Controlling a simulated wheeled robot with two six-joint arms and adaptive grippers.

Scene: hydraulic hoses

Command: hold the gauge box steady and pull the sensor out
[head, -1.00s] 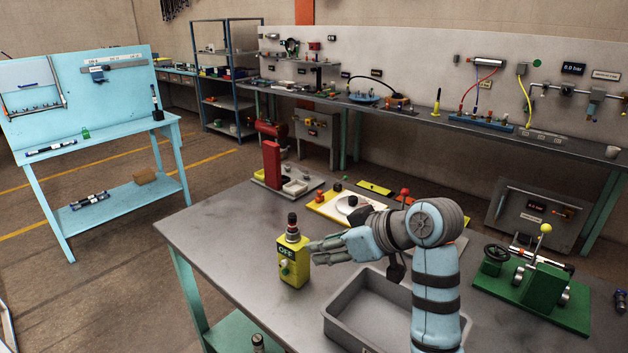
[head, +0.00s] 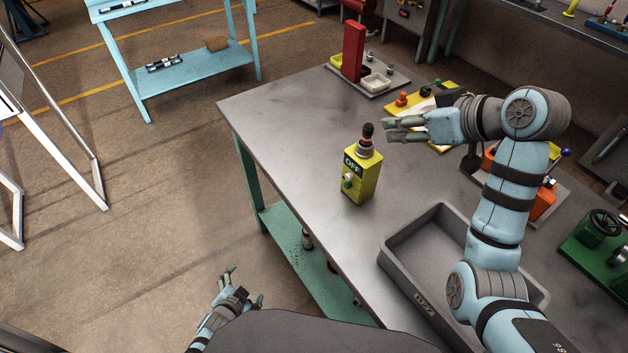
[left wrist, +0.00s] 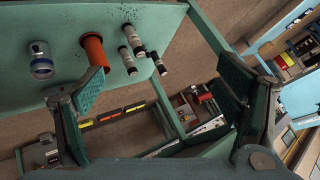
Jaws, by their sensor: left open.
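The gauge box (head: 359,180) is a yellow block standing upright near the left edge of the grey workbench in the head view. Its dark display reads OFF, with a pale green knob below. The sensor (head: 367,138), dark with a red band, stands upright in the fitting on its top. My right gripper (head: 386,130) is level with the sensor, just to its right; its fingers look apart and hold nothing. My left gripper (head: 244,284) is open and empty, low beside the bench's left side. It also shows open in the left wrist view (left wrist: 162,84).
A grey tray (head: 412,290) lies right of the box. A red stand (head: 353,52) and a yellow plate are behind. The teal lower shelf (head: 309,270) carries several cylinders, seen in the left wrist view (left wrist: 131,45). Bench surface left of the box is clear.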

